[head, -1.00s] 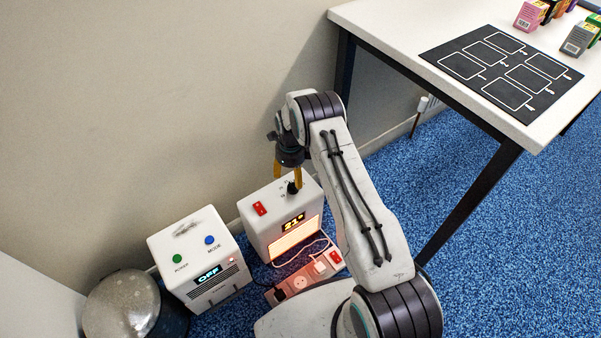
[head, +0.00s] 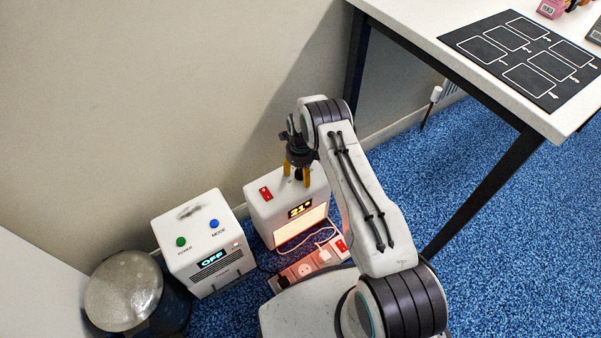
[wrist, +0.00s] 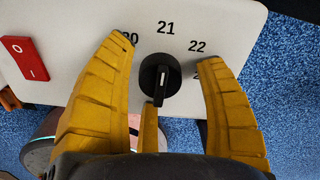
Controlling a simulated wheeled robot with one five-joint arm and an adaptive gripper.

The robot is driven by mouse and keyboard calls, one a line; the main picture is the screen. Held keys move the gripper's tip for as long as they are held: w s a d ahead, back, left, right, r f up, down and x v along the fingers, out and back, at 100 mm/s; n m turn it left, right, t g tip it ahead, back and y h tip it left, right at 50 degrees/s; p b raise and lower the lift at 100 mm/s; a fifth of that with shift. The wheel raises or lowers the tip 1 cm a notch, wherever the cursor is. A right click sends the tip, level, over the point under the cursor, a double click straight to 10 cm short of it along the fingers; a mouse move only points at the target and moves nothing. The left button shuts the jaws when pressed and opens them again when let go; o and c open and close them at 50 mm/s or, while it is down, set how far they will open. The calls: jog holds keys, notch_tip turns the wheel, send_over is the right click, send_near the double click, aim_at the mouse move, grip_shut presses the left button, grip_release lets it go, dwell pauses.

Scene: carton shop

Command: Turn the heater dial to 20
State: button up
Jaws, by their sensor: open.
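The heater (head: 265,213) is a white box on the floor with a glowing orange front, and its display (head: 300,211) reads 21°. Its black round dial (wrist: 160,78) has a ridge with a white line and sits on the white top. The numbers 20, 21 and 22 are printed around it; 20 is partly covered by a finger, and a number past 22 is mostly hidden. My gripper (wrist: 166,50) is open with yellow fingers on either side of the dial, with gaps visible. In the head view my gripper (head: 296,176) is over the heater top.
A red switch (wrist: 24,58) is on the heater top. A white box (head: 205,250) reading OFF, with green and blue buttons, stands at left beside a round metal-topped container (head: 123,292). A power strip (head: 306,268) lies in front. A table (head: 425,20) stands at right.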

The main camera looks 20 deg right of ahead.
jog(key=c, duration=1.2)
jog(key=shift+c, duration=0.2)
jog(key=shift+f+n+b, duration=0.1)
jog(key=shift+n+b, duration=0.2)
jog(key=shift+b, duration=0.1)
jog(key=n+b, duration=0.2)
jog(key=shift+f+n, duration=0.1)
jog(key=shift+n, duration=0.3)
jog(key=n+b, duration=0.2)
jog(key=n, duration=0.3)
jog(key=shift+b, duration=0.35)
jog(key=shift+s+n, duration=0.1)
jog(key=shift+n, duration=0.2)
jog(key=o, duration=1.2)
jog(key=shift+r, duration=0.2)
jog(key=shift+o, duration=0.2)
